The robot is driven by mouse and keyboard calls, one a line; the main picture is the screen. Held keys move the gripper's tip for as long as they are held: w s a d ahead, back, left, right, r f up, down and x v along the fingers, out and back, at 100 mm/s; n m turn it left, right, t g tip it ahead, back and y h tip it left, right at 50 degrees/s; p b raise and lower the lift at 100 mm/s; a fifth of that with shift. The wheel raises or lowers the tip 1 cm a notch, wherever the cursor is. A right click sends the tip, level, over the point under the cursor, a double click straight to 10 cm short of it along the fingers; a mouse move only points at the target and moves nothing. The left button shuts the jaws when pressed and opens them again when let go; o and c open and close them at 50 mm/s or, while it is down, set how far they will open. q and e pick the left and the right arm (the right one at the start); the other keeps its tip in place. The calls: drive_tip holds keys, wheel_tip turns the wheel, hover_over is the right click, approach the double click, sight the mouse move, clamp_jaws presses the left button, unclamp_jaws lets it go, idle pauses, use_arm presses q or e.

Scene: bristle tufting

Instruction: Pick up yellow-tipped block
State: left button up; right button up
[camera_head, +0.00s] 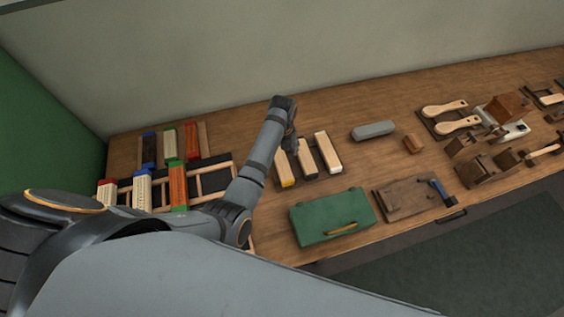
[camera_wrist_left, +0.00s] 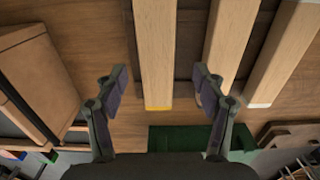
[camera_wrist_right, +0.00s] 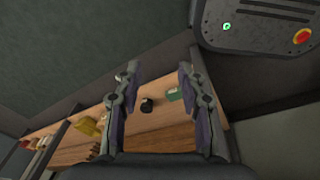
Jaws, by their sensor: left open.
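The yellow-tipped block (camera_head: 285,172) is a long pale wooden bar lying on the bench, leftmost of three similar bars. In the left wrist view the block (camera_wrist_left: 155,50) runs up between the fingers, its yellow end (camera_wrist_left: 158,107) toward me. My left gripper (camera_wrist_left: 159,88) is open, with one finger on each side of the block and visible gaps to it. In the head view my left gripper (camera_head: 291,143) hangs over the block's far part and hides some of it. My right gripper (camera_wrist_right: 158,75) is open and empty, away from the bars.
A dark-tipped bar (camera_head: 306,159) and a white-tipped bar (camera_head: 327,152) lie just right of the block. A green box (camera_head: 332,216) sits in front. A rack with coloured bristle blocks (camera_head: 178,187) is at the left. A grey block (camera_head: 373,131) lies to the right.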

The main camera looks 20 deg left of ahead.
sight(282, 162)
use_arm(q)
drive_tip(key=f, duration=0.1)
drive_tip(key=s+f, duration=0.1)
drive_tip(key=shift+f+p, duration=0.3)
drive_tip(key=shift+p, duration=0.1)
drive_tip(key=shift+w+f, duration=0.1)
drive_tip(key=shift+f, duration=0.85)
drive_tip(key=shift+w+f, duration=0.1)
drive_tip(key=c, duration=1.4)
use_arm(e)
drive_tip(key=shift+s+r, duration=0.45)
drive_tip(key=shift+s, duration=0.2)
